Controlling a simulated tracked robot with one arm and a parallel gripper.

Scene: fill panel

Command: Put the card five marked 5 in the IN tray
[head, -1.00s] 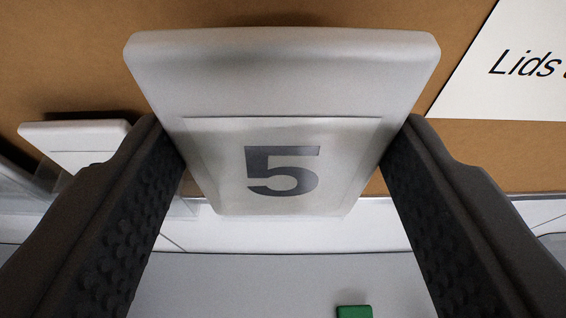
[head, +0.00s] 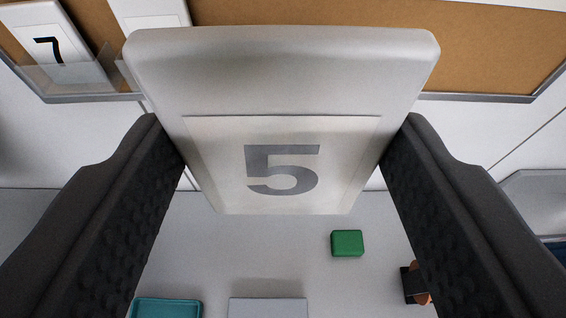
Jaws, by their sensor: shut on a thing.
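The card five (head: 282,75) is a pale grey card with a white label and a dark 5. It fills the middle of the head view. My gripper (head: 282,150) is shut on its left and right edges and holds it up in front of the panel, clear of it. Below it, at the bottom edge, a teal tray (head: 167,307) and a light grey flat thing (head: 267,308) show only in part. No IN marking is readable, so I cannot tell which is the IN tray.
A card marked 7 (head: 66,62) stands in a clear holder on the brown board (head: 485,50), upper left, beside another pale card. A green block (head: 347,243) lies on the grey surface. A dark and orange thing (head: 416,284) is at lower right, partly behind my finger.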

